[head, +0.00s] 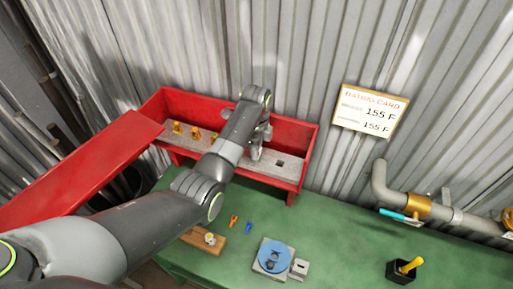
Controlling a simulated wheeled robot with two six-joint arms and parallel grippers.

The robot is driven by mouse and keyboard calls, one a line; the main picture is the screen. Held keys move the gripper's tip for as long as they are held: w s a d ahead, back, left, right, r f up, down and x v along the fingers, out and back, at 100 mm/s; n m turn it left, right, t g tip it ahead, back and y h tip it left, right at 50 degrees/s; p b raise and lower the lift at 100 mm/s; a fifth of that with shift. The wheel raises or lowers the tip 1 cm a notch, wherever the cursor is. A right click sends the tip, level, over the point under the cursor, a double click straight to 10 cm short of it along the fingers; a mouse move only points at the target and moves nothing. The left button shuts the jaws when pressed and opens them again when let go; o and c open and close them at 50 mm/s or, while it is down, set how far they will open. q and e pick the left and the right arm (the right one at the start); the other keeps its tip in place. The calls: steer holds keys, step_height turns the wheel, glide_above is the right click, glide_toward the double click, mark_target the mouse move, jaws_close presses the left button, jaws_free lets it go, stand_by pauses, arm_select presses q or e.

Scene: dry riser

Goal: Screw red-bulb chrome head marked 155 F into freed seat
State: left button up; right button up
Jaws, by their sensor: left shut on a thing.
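My left gripper (257,150) reaches down into the right part of the open red box (310,150). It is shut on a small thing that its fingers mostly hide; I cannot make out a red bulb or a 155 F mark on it. A dark square opening (280,163) shows in the box's grey shelf, just right of the gripper. Several brass-coloured heads (178,128) stand on the shelf to the left, partly behind my arm. The rating card (370,110) on the wall reads 155 F twice. My right gripper is out of view.
The green bench (340,240) has free room at centre right. A grey pipe (380,185) runs right.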

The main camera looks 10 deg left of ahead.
arm_select(q)
steer(key=o, duration=1.1)
steer(key=shift+c, duration=0.2)
steer(key=n, duration=0.4)
steer(key=shift+n, duration=0.3)
steer(key=n, duration=0.4)
steer(key=shift+s, duration=0.15)
steer(key=n, duration=0.4)
steer(key=shift+d, duration=0.1)
steer(key=n, duration=0.4)
steer(key=shift+n, duration=0.3)
steer(key=shift+c, duration=0.4)
